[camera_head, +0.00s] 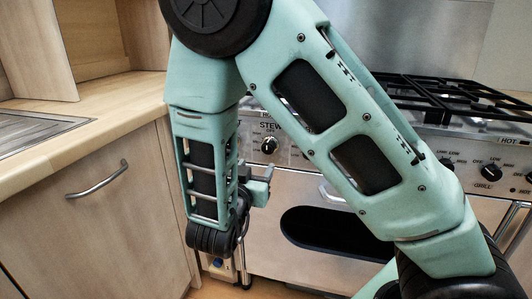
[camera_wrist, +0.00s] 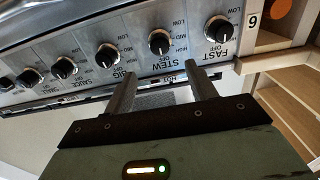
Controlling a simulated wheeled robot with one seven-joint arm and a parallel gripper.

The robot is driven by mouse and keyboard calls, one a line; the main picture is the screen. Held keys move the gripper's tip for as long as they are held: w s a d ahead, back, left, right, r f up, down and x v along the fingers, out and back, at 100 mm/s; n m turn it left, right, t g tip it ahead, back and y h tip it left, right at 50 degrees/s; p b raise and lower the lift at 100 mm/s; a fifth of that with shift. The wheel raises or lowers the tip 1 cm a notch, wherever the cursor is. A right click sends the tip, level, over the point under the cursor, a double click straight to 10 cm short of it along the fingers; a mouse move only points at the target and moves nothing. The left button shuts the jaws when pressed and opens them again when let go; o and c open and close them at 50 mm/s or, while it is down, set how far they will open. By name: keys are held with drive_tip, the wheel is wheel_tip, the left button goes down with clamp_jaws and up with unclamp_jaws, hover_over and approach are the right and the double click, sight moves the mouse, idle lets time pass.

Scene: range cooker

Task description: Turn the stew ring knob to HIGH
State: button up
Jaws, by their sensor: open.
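The stew ring knob (camera_wrist: 160,42) is a round black knob with a silver skirt on the cooker's steel front panel. It sits above its STEW label in the wrist view, and its pale mark appears to face OFF. In the head view the knob (camera_head: 269,146) shows just under the word STEW, between my arm links. My gripper (camera_wrist: 167,80) is open and empty. Its two fingers point toward the panel, apart from the knob. In the head view my gripper (camera_head: 258,187) is below the knob, partly hidden behind my wrist.
The FAST knob (camera_wrist: 218,28) and the BIG knob (camera_wrist: 107,55) flank the stew knob, with more knobs beyond. An oven door handle (camera_head: 330,196) lies below the panel. A wooden cabinet (camera_head: 90,220) and worktop stand at the left. Black pan supports (camera_head: 455,100) top the cooker.

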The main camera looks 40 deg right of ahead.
sight(267, 149)
drive_tip(key=b+x, duration=0.1)
drive_tip(key=x, duration=1)
drive_tip(key=shift+w+d, duration=0.15)
drive_tip(key=shift+w, duration=0.05)
drive_tip(key=c, duration=0.8)
